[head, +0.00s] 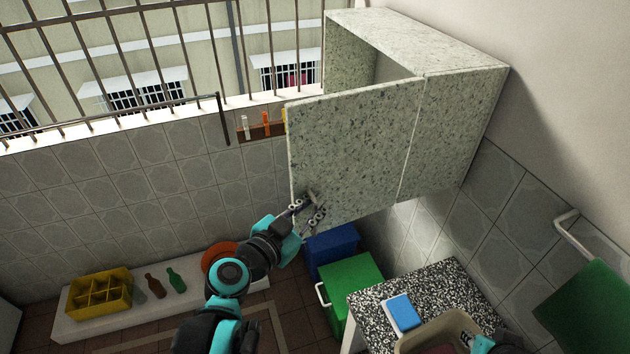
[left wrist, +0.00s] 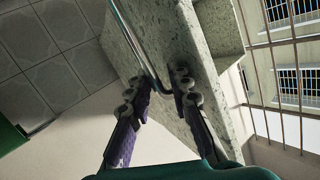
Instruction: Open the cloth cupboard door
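The cloth cupboard (head: 455,120) is a speckled pale-green box high on the wall in the head view. Its door (head: 350,140) stands partly open, swung out from the box, with a gap showing above its top edge. A thin metal bar handle (left wrist: 143,52) is on the door face, seen in the left wrist view. My left gripper (head: 307,209) is at the door's lower left corner. In the left wrist view its fingers (left wrist: 163,84) are apart, with the bent handle end between the tips; firm contact is not clear. My right gripper's fingers are not seen.
Below the cupboard stand a blue bin (head: 333,250) and a green bin (head: 352,284). A speckled counter (head: 450,283) with a blue block (head: 403,313) is at lower right. A low ledge (head: 120,322) holds a yellow crate (head: 98,295) and bottles. Window bars (head: 150,45) are behind.

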